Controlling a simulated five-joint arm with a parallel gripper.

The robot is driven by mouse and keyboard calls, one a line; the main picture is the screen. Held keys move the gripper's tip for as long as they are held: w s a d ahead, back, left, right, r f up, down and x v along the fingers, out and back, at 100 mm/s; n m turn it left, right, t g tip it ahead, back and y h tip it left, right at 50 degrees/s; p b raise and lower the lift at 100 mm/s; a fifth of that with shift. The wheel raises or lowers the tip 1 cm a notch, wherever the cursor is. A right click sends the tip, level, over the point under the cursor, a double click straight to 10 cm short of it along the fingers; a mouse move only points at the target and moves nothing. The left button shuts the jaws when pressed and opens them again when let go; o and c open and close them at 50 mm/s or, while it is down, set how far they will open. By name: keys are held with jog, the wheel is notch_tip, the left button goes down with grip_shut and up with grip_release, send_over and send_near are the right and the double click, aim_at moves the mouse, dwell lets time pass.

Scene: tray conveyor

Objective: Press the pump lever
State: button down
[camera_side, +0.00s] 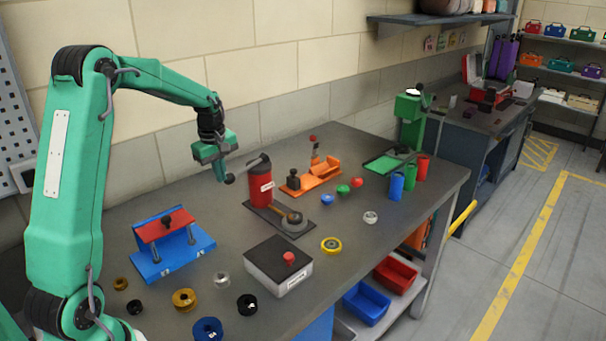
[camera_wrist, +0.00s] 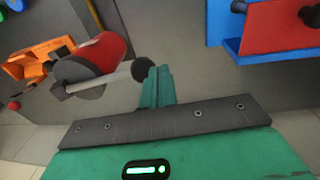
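The pump is a red cylinder (camera_side: 266,188) on a dark base plate in the middle of the bench. It shows in the wrist view as a red body (camera_wrist: 103,52) at the upper left. Its lever (camera_side: 247,168) slopes from the pump top down to the left and ends in a black ball knob (camera_side: 230,179). In the wrist view the knob (camera_wrist: 143,69) is just left of my fingertips. My gripper (camera_side: 223,172) is beside the knob, its green fingers (camera_wrist: 158,76) together with nothing visible between them. I cannot tell whether they touch the knob.
A blue stand with a red plate (camera_side: 165,224) is to the left. A grey box with a red button (camera_side: 289,258) is in front. An orange fixture (camera_side: 312,177) stands behind the pump to the right. Several rings and caps lie along the front edge.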

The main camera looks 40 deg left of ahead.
jog(key=s+r, duration=0.6)
jog(key=r, duration=0.6)
dwell(0.6)
jog(key=s+d+r+m+t, duration=0.1)
jog(key=s+d+m, duration=0.1)
jog(key=d+m, duration=0.35)
jog(key=s+d+r+m+t, duration=0.1)
jog(key=s+d+r+m, duration=0.15)
jog(key=d, duration=0.65)
jog(key=s+d+f+m+t, duration=0.2)
jog(key=s+d+f+m, duration=0.3)
jog(key=s+d+m, duration=0.5)
jog(key=shift+d+t+h, duration=0.25)
jog(key=shift+t+h, duration=0.05)
